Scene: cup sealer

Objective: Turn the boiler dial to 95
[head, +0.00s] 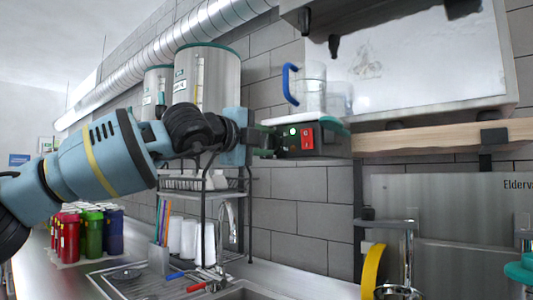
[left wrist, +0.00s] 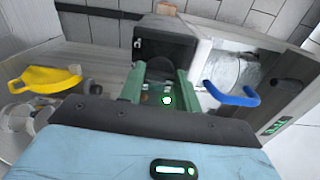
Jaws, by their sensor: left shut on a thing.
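A dark control box (head: 325,140) with a red switch (head: 307,138) and a lit green lamp (head: 293,131) sits on the wall below the shelf. My left gripper (head: 266,140) reaches it from the left and is shut at its left end, on what seems to be the boiler dial. The dial is hidden by the fingers, so its number cannot be read. In the left wrist view the green fingers (left wrist: 159,90) close in front of the dark box (left wrist: 165,48). My right gripper is not in view.
A clear pitcher with a blue handle (head: 290,83) stands just above the box, close to my gripper; its handle also shows in the left wrist view (left wrist: 232,97). Steel canisters (head: 207,82) stand behind my forearm on a rack. Colored bottles (head: 92,232) stand lower left.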

